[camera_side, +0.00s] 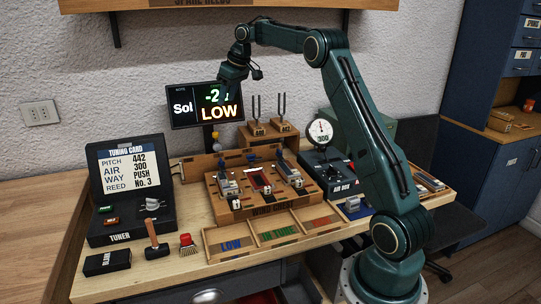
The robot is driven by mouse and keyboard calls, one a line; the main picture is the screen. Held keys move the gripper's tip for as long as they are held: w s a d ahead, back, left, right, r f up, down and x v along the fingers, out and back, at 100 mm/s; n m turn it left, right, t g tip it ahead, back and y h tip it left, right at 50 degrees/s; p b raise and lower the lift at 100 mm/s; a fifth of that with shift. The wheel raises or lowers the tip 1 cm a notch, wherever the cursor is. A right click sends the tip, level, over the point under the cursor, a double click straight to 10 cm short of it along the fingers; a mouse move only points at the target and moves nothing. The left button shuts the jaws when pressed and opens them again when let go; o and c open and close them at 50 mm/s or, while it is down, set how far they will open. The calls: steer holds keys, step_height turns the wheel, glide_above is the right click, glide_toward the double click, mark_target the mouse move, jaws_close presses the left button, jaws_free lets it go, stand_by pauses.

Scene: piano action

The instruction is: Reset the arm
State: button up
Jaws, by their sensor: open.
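My gripper (233,77) hangs at the end of my raised green arm, high above the back of the bench. It overlaps the dark display (180,117) in the picture, and its fingers are small and dark against it. It is open, and I see nothing held in it. The display reads "Sol", "LOW" and a partly covered number. The wooden wind chest (237,215) with several small parts on it stands on the bench below, well clear of my gripper.
The tuner box (122,227) stands at the left with its card upright. A mallet (155,240), a red-topped brush (187,244) and a sorting tray (207,244) lie along the front. Tuning forks (256,107) stand behind the chest; a gauge (320,132) stands right of it, near my arm.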

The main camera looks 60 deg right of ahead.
steer(key=s+a+r, duration=0.4)
steer(key=s+a, duration=0.3)
steer(key=a, duration=0.4)
steer(key=s+a+r, duration=0.4)
steer(key=s+a, duration=0.3)
steer(key=a, duration=0.4)
steer(key=s+a+f, duration=0.2)
steer(key=s+f, duration=0.1)
steer(key=s, duration=0.4)
steer(key=s+a+f, duration=0.3)
steer(key=s, duration=0.5)
steer(key=s+a+f+t, duration=0.1)
steer(key=s+a+f, duration=0.2)
steer(key=s, duration=0.4)
steer(key=shift+s+f, duration=0.15)
steer(key=shift+s, duration=0.15)
